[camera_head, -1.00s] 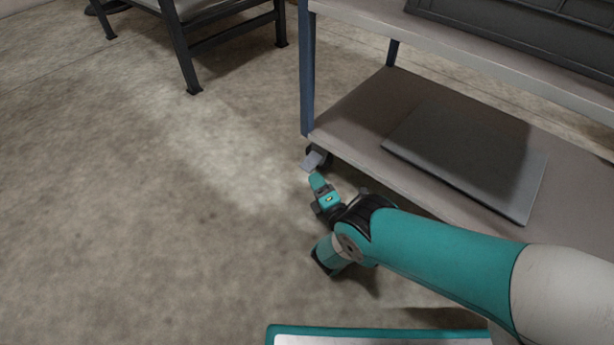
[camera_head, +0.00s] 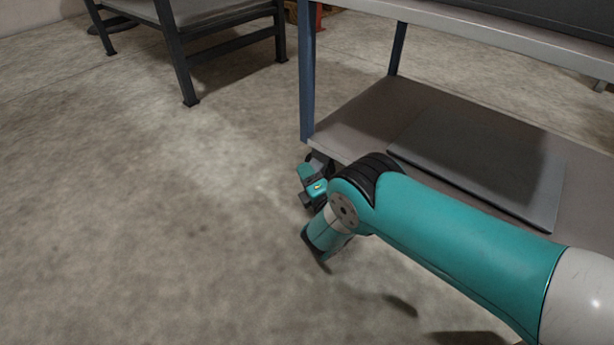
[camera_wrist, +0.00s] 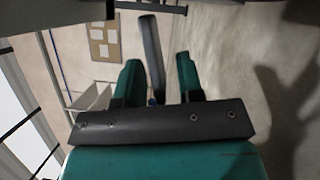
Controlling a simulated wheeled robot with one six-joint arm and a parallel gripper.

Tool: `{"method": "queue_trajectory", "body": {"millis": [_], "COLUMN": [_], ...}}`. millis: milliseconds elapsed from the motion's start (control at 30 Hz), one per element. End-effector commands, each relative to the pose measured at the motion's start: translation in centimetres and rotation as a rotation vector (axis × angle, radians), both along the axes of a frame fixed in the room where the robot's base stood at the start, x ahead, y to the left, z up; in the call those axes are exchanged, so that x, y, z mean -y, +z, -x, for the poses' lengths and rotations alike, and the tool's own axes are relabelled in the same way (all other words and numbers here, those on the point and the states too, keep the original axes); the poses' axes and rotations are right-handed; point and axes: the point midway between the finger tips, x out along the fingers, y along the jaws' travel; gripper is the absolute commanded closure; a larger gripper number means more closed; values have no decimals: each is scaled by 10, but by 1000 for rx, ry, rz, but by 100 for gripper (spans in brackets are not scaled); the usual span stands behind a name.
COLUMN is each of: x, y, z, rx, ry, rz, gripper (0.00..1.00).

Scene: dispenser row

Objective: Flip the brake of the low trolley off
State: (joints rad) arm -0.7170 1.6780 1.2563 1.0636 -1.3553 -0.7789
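The low trolley, with blue posts and a grey lower shelf (camera_head: 365,125), stands at the right in the head view. Its dark corner caster (camera_head: 318,160) shows under the near left corner, partly behind my gripper (camera_head: 312,182). The brake pedal cannot be made out in the head view. In the wrist view a grey, narrow plate, seemingly the brake pedal (camera_wrist: 151,50), stands between the two teal fingers of my gripper (camera_wrist: 159,68). The fingers are apart. The plate is close to the left finger, with a gap to the right one; contact cannot be told.
A flat grey panel (camera_head: 480,165) lies on the lower shelf, and the upper shelf (camera_head: 470,25) overhangs it. A dark-legged table (camera_head: 180,55) stands at the back left. The floor (camera_head: 130,220) at the left is clear.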

Motion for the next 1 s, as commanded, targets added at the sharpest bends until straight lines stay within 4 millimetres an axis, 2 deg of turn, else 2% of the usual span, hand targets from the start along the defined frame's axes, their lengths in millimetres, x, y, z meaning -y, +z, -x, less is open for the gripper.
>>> {"method": "queue_trajectory", "body": {"millis": [33, 167, 200, 567, 1000], "x": [0, 0, 0, 0, 0], "y": [0, 0, 0, 4, 21], "z": [0, 0, 0, 1, 1], "rx": [0, 0, 0, -34, -254], "ry": [0, 0, 0, 0, -1], "rz": [0, 0, 0, -25, -197], "gripper": [68, 98, 100, 100, 100]}}
